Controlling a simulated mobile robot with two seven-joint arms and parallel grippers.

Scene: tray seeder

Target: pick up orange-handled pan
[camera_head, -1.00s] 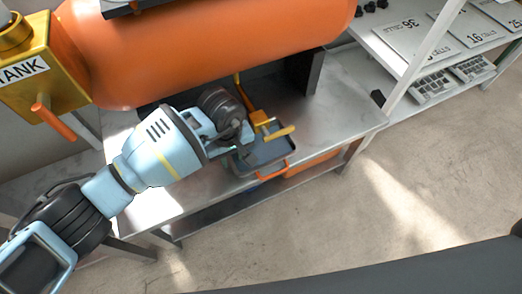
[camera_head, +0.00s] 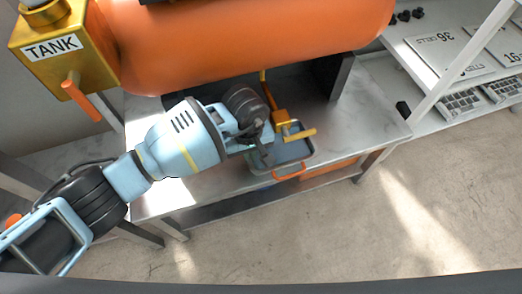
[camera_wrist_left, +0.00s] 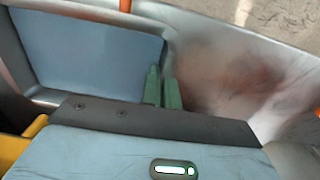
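The orange-handled pan (camera_head: 262,168) is a shallow grey tray on the metal table under the orange tank, its orange handle (camera_head: 290,173) facing the front edge. My left gripper (camera_head: 266,156) reaches in from the left at the pan's left side. In the left wrist view, the pan's blue-grey floor (camera_wrist_left: 90,50) fills the left part. The green fingertips (camera_wrist_left: 163,90) are close together, with the pan's side wall seeming to run between them. I cannot tell whether the pan is clear of the table. My right gripper is in neither view.
The orange tank (camera_head: 240,40) and a yellow valve with its lever (camera_head: 296,131) hang close over the pan. A gold TANK box (camera_head: 52,70) is at upper left. A shelf (camera_head: 440,75) with plates stands right. The table (camera_head: 375,115) is bare right of the pan.

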